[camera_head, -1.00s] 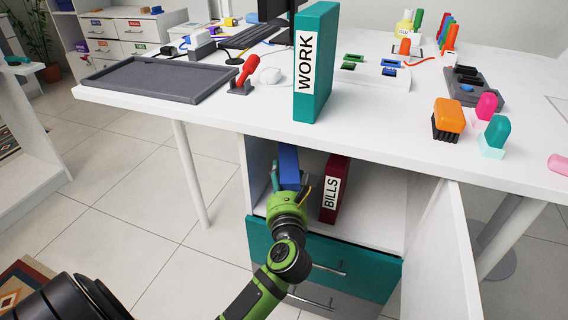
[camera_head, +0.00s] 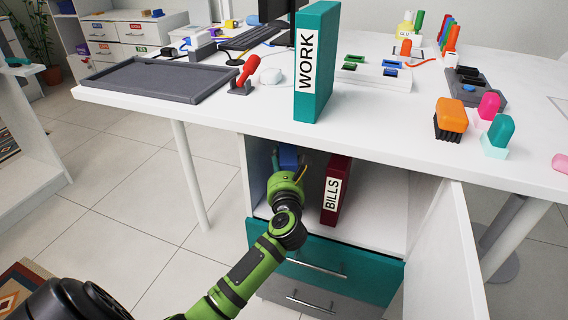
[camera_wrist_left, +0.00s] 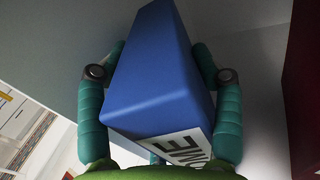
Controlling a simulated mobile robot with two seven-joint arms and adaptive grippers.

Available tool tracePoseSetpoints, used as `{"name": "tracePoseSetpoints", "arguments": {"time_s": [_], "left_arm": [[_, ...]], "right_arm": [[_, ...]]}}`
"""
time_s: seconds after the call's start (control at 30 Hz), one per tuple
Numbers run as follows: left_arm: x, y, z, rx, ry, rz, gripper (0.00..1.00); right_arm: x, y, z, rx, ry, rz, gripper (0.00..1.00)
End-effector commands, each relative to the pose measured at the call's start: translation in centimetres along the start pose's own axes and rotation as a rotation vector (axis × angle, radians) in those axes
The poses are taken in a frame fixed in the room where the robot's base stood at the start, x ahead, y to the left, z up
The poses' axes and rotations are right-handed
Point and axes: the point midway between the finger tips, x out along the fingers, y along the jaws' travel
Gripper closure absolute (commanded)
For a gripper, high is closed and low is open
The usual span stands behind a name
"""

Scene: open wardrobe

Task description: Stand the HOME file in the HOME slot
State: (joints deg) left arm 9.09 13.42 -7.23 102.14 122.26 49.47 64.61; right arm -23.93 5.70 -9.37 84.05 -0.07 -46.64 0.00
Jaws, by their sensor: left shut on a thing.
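The HOME file is blue with a white label; in the left wrist view the file (camera_wrist_left: 160,70) fills the middle, with part of its lettering showing at the lower edge. My left gripper (camera_wrist_left: 158,75) is shut on it, with teal fingers on both sides. In the head view the left gripper (camera_head: 287,168) is inside the open cabinet compartment, left of the BILLS file, and hides most of the blue file (camera_head: 289,155). The dark red BILLS file (camera_head: 336,189) stands upright in the compartment. I cannot make out the HOME slot. My right gripper is not in view.
The teal WORK file (camera_head: 316,62) stands upright on the white desk (camera_head: 230,110) above the compartment. The open cabinet door (camera_head: 445,255) is at the right. A teal drawer (camera_head: 340,268) is below. Shelf room (camera_head: 385,210) right of BILLS is clear.

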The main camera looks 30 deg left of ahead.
Motion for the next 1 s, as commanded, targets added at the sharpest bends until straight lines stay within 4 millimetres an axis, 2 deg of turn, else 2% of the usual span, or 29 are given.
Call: {"name": "tracePoseSetpoints", "arguments": {"time_s": [0.07,0.1,0.17,0.63,0.77,1.0], "left_arm": [[0.0,0.0,-0.2,-0.001,-0.003,0.000,0.93],[0.0,0.0,-0.4,0.000,0.001,0.000,0.31],[0.0,0.0,-0.3,0.000,0.001,-0.001,0.08],[-0.2,0.0,0.1,0.000,0.000,-0.001,0.08],[-2.3,-0.1,-0.1,-0.002,0.004,-0.002,0.08],[-7.6,0.0,-0.1,-0.002,0.005,-0.001,0.08]], "right_arm": [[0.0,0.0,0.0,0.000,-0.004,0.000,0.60],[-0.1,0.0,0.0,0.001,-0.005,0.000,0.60],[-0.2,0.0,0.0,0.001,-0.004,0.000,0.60],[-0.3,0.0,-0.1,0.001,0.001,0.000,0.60],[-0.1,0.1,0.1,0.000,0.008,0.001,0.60],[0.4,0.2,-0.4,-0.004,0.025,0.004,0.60]]}}
